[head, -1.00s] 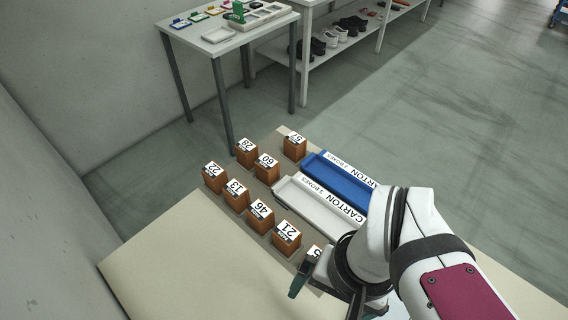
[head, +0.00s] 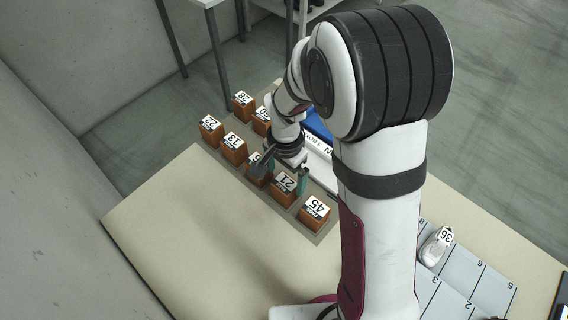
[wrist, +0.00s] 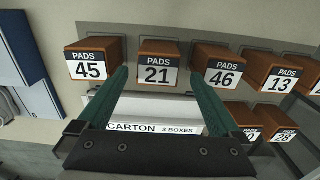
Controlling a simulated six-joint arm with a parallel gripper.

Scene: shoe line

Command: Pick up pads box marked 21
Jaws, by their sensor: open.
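The pads box marked 21 (head: 283,190) is a brown box with a white label, standing in a row on a grey-brown mat. It also shows in the wrist view (wrist: 158,49), upper middle. My gripper (head: 282,173) is open and empty, with its fingers over the row close to box 21. In the wrist view, the green fingertips of my gripper (wrist: 160,75) lie to either side of box 21 in the picture. Whether they touch it or reach down around it, I cannot tell.
Box 45 (wrist: 94,60) and box 46 (wrist: 218,64) flank box 21 closely. Box 13 (head: 233,148) and box 22 (head: 211,130) stand farther along. A white carton tray (wrist: 172,128) lies beside the row. The beige table (head: 190,235) is clear at left.

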